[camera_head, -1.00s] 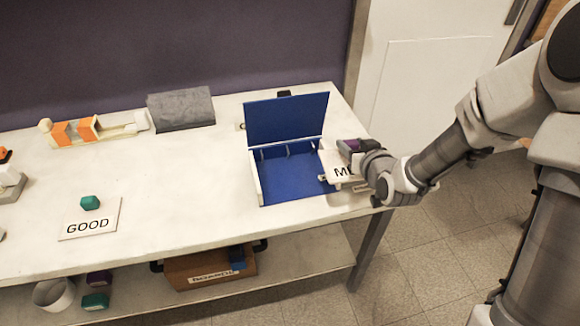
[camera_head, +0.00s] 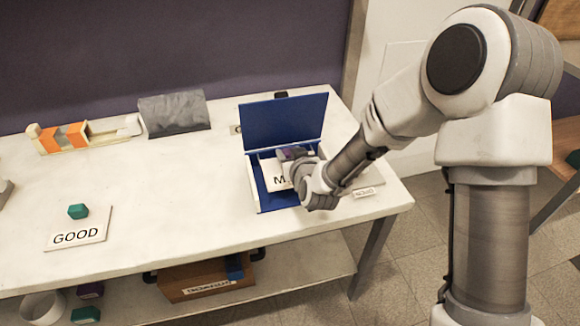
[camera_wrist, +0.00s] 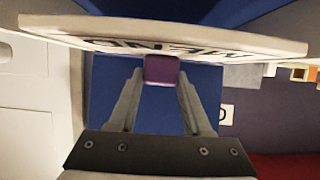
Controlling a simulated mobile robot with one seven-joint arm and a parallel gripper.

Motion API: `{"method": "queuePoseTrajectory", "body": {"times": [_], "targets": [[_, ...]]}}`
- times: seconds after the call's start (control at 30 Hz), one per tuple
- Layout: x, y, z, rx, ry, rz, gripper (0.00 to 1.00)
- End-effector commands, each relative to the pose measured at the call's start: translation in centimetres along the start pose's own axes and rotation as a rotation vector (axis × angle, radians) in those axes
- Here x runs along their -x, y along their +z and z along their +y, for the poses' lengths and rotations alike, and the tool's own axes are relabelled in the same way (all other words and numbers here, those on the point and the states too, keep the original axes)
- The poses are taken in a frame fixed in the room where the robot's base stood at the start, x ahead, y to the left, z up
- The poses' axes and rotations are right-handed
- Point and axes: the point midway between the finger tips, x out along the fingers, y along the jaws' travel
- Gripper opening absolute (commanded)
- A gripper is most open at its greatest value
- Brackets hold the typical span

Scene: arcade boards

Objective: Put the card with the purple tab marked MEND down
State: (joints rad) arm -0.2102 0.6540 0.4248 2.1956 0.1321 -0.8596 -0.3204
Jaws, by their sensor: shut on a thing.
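The MEND card (camera_head: 276,175) is a white plate with black letters, partly hidden by my gripper in the head view. In the wrist view the card (camera_wrist: 120,35) shows nearly edge-on, with its purple tab (camera_wrist: 161,70) between the fingertips. My gripper (camera_wrist: 161,78) is shut on the purple tab. In the head view my gripper (camera_head: 292,158) holds the card over the open blue box (camera_head: 284,118), whose lid stands up at the back. I cannot tell whether the card touches the box floor.
A grey block (camera_head: 174,113) and an orange-and-cream device (camera_head: 75,136) stand at the back. A small label (camera_head: 366,193) lies right of the box. The table's middle is clear.

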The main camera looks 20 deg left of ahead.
Motion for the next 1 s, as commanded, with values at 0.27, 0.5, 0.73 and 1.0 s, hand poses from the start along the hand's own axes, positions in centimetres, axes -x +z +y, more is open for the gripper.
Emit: {"method": "queuePoseTrajectory", "body": {"times": [0.27, 0.5, 0.73, 1.0], "targets": [[-1.4, 3.4, -0.1, -0.003, 0.000, -0.003, 0.00], [-1.5, 3.6, 0.0, -0.001, 0.000, 0.001, 0.00], [-1.7, 4.1, 0.0, -0.001, 0.000, 0.001, 0.00], [-1.6, 4.0, 0.0, -0.001, 0.000, 0.000, 0.79]]}}
